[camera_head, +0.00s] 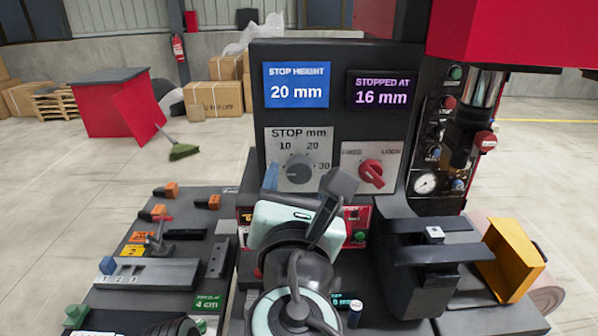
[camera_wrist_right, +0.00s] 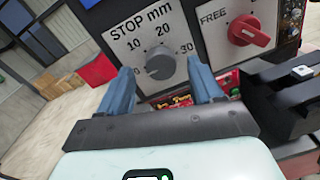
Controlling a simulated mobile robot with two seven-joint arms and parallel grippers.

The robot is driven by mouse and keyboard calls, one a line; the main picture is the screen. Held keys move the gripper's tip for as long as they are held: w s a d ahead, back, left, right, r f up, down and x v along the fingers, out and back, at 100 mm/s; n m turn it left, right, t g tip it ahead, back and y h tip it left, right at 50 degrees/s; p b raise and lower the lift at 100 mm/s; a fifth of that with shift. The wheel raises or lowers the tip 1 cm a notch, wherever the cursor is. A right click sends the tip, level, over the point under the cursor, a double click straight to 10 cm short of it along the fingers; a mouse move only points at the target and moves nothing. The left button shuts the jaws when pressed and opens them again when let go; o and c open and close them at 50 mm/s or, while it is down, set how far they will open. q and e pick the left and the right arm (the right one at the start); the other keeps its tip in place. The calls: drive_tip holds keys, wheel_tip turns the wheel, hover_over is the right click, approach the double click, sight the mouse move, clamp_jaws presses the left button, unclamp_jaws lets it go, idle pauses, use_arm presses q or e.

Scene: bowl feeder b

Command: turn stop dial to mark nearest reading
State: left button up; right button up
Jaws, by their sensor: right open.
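The stop dial (camera_head: 298,170) is a round grey knob on a light plate labelled STOP mm, with marks 10, 20 and 30. It also shows in the right wrist view (camera_wrist_right: 160,64); I cannot tell its pointer direction surely. The blue screen (camera_head: 297,86) reads STOP HEIGHT 20 mm. The dark screen (camera_head: 382,92) reads STOPPED AT 16 mm. My right gripper (camera_head: 305,181) is open and empty in front of the dial plate. In the wrist view its blue fingers (camera_wrist_right: 162,85) stand apart, below and to either side of the knob. My left gripper is not in view.
A red FREE/LOCK knob (camera_head: 371,172) sits right of the dial. A black press part (camera_head: 432,255) and an orange plate (camera_head: 508,260) stand at the right. A dark bench (camera_head: 140,300) with several small fixtures lies at the left. A gauge (camera_head: 425,183) is on the red machine's column.

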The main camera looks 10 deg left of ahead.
drive_tip(key=shift+x, duration=0.9)
drive_tip(key=c, duration=1.1)
drive_tip(key=shift+o, duration=0.2)
